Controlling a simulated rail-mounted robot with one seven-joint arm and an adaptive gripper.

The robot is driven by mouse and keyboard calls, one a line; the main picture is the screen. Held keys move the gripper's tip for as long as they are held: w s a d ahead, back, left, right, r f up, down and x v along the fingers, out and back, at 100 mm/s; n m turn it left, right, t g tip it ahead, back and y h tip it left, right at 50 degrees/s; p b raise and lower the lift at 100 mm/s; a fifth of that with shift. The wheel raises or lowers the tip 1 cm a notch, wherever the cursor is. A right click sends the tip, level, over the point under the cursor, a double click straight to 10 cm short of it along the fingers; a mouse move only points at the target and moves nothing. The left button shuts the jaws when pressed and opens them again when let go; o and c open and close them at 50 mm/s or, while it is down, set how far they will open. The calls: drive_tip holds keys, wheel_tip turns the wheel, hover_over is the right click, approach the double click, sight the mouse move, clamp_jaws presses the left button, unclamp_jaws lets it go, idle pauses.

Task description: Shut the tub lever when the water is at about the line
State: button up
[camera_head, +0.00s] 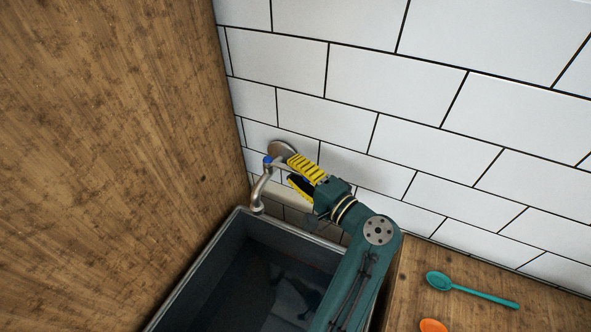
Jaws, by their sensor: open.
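The metal tap (261,188) stands out from the tiled wall above the left back corner of the dark grey tub (310,236). The tap has a blue cap on top and a round plate behind it. A short metal lever (278,165) seems to run from the cap toward my gripper. My gripper (291,172) is open, its yellow-and-black fingers apart beside the tap's right side. I cannot tell whether they touch the lever. Dark water (262,285) with reflections seems to lie in the tub. My arm hides the tub's right side.
A tall wooden panel (110,150) closes off the left, close to the tub and tap. White tiles (420,110) form the back wall. A wooden counter (450,265) at the lower right holds a teal spoon (470,289) and an orange object (432,326), partly cut off.

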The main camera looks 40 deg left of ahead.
drive_tip(key=s+d, duration=0.1)
drive_tip(key=d, duration=1.1)
drive_tip(key=shift+s, duration=0.4)
drive_tip(key=d+r+n+t+h, duration=0.2)
drive_tip(key=d+r+t+h, duration=0.7)
drive_tip(key=r+t, duration=0.25)
drive_tip(key=s+d+r+t+h+p, duration=0.2)
drive_tip(key=s+d+r+t+h, duration=0.7)
drive_tip(key=d+r, duration=0.55)
wheel_tip(320, 180, up, 37)
drive_tip(key=a+g+p, duration=0.1)
drive_tip(key=p, duration=3.5)
drive_tip(key=shift+s+a+m+h, duration=0.2)
drive_tip(key=shift+m+h, duration=0.1)
